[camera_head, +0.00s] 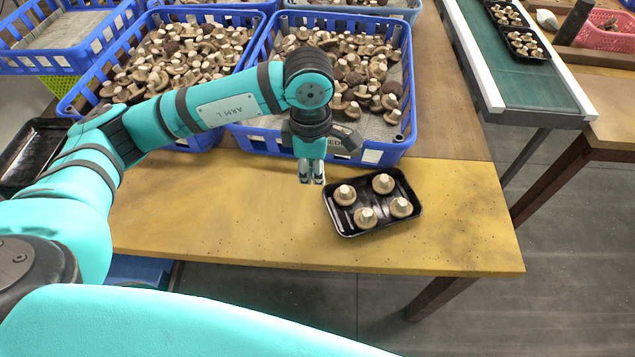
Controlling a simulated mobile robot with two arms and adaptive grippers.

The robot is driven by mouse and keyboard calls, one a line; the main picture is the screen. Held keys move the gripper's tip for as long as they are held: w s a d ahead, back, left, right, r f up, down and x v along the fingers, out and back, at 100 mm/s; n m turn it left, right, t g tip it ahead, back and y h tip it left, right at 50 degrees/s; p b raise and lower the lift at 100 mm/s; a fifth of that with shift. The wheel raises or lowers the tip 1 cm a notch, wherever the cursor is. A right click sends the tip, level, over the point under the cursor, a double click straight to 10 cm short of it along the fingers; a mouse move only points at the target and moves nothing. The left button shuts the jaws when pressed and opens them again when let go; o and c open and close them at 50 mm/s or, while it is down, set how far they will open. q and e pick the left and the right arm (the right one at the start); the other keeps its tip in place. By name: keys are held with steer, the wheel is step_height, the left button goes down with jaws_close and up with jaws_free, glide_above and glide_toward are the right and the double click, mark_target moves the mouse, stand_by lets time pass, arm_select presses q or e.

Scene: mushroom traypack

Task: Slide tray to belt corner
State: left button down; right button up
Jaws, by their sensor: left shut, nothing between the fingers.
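The black tray (345,226) lies on the yellow wooden table, slightly turned, with several mushrooms standing in it. My left gripper (311,181) points down just left of the tray's upper left corner. Its fingers are together and hold nothing. They look close to the tray's left edge, but I cannot tell whether they touch it. The green belt (497,60) with white side rails runs at the upper right and carries two black trays of mushrooms. My right gripper is not in view.
Blue crates full of mushrooms, one of them (375,152) right behind my left gripper, line the back of the table (240,235). The table is clear right of the tray up to its edge. A floor gap separates table and belt. A pink basket (605,38) stands far right.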

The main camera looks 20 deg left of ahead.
mark_target(388, 218)
arm_select(q)
steer(key=shift+m, duration=0.7)
steer(key=a+f+p, duration=0.1)
steer(key=f, duration=0.3)
steer(key=a+f+p, duration=0.2)
steer(key=f, duration=0.2)
steer(key=w+a+f+p, duration=0.1)
steer(key=f, duration=0.2)
steer(key=shift+a+f, duration=0.2)
steer(key=shift+f, duration=0.2)
steer(key=d, duration=0.1)
steer(key=d+p, duration=0.1)
steer(key=shift+w+d+r+p, duration=0.2)
steer(key=shift+d+r+p, duration=0.1)
steer(key=shift+d, duration=0.1)
steer(key=shift+w+d+f, duration=0.1)
steer(key=shift+d, duration=0.55)
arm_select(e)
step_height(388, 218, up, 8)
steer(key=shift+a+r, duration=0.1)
